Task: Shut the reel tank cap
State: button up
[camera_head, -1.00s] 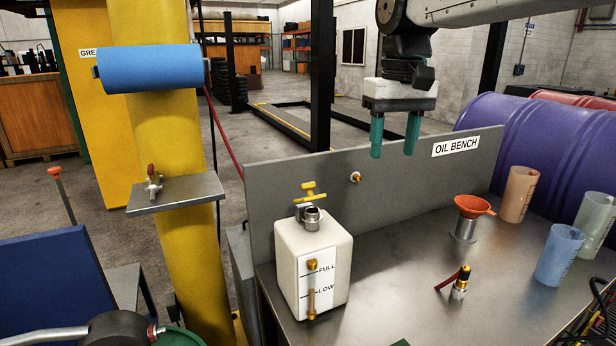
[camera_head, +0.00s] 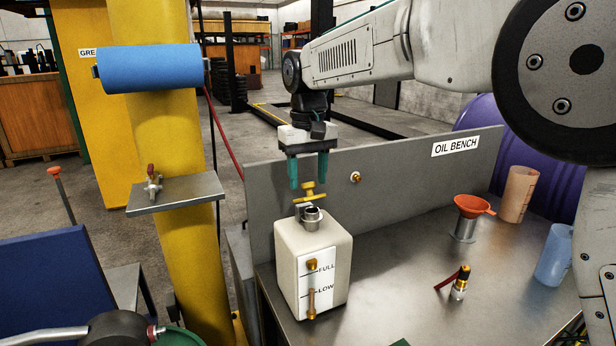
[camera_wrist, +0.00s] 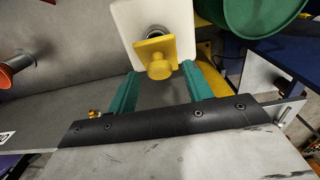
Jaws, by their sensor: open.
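The white reel tank (camera_head: 312,268) with FULL and LOW marks stands on the bench at its left end; it also shows in the wrist view (camera_wrist: 125,20). Its yellow cap (camera_head: 310,192) with a raised handle stands tilted up behind the open metal neck (camera_head: 311,215). In the wrist view the yellow cap (camera_wrist: 158,62) lies between and just beyond the fingertips. My gripper (camera_head: 308,183) is open and empty, with its teal fingers pointing down just above and around the cap's height. I cannot tell whether a finger touches it.
The grey bench panel (camera_head: 400,180) rises behind the tank. An orange funnel (camera_head: 473,206), a small brass-topped fitting (camera_head: 460,283) and translucent jugs (camera_head: 558,255) stand to the right. A yellow post (camera_head: 185,250) with a shelf is at the left.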

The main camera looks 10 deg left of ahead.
aim_at(313, 196)
jog(key=shift+f, duration=0.35)
jog(key=c, duration=1)
jog(key=shift+o, duration=0.2)
jog(key=shift+s+d+f+t+y, duration=0.2)
jog(key=shift+s+d+t+y, duration=0.15)
jog(key=shift+s+t+y, duration=0.25)
jog(key=shift+s+d+f+t+y, duration=0.2)
jog(key=shift+s+d+t+y, duration=0.15)
jog(key=shift+t, duration=0.45)
jog(key=shift+s+d+f+t+y, duration=0.3)
jog(key=shift+f+t+y, duration=0.25)
jog(key=shift+t+y, duration=0.3)
